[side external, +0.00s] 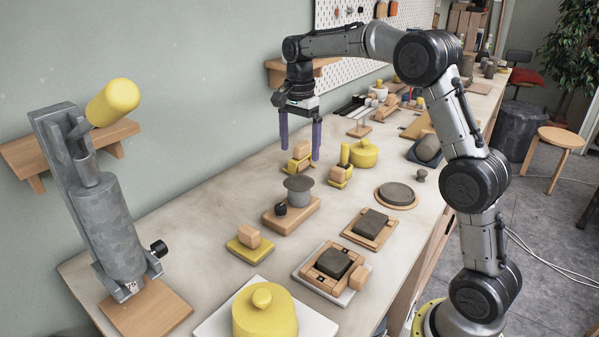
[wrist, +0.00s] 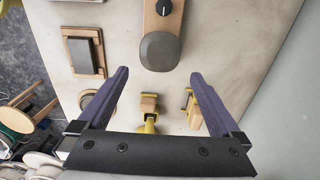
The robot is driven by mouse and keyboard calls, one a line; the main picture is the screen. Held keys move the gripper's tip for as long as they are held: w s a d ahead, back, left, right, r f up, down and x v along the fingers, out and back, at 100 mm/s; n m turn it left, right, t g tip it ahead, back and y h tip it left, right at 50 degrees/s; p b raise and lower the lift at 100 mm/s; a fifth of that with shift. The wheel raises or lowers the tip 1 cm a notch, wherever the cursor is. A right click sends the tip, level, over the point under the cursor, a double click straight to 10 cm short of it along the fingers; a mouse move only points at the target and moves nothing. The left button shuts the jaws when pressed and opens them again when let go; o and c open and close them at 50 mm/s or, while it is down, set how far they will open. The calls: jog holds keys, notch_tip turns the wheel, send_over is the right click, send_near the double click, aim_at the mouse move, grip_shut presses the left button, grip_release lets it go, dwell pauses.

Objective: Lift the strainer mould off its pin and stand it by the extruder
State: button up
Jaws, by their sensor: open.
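The extruder (side external: 108,225) is a grey metal cylinder with a yellow-ended lever, standing on a wooden base at the left. A grey piece with a wide flat top and narrower body (side external: 298,190) stands on a wooden block beside a black knob; it looks like the strainer mould, but I cannot tell for sure, and any pin is hidden. It also shows from above in the wrist view (wrist: 160,51). My gripper (side external: 300,153) is open and empty, fingers pointing down, above and behind this piece. In the wrist view my gripper (wrist: 159,73) has its fingertips apart.
Small yellow-and-wood pieces (side external: 339,178) stand near my fingers, beside a yellow lidded pot (side external: 364,154). A yellow-and-wood block (side external: 249,240), a framed grey slab (side external: 333,263) and a large yellow lidded form (side external: 265,315) lie nearer the front. Bare bench shows right of the extruder.

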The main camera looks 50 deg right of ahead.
aim_at(299, 180)
notch_tip(299, 180, down, 11)
jog(key=shift+r, duration=0.1)
dwell(0.3)
jog(key=shift+c, duration=0.3)
grip_shut()
jog(key=shift+r, duration=0.1)
dwell(0.6)
jog(key=shift+r, duration=0.55)
jog(key=shift+r, duration=0.3)
jog(key=shift+r, duration=0.65)
jog(key=shift+r, duration=1.2)
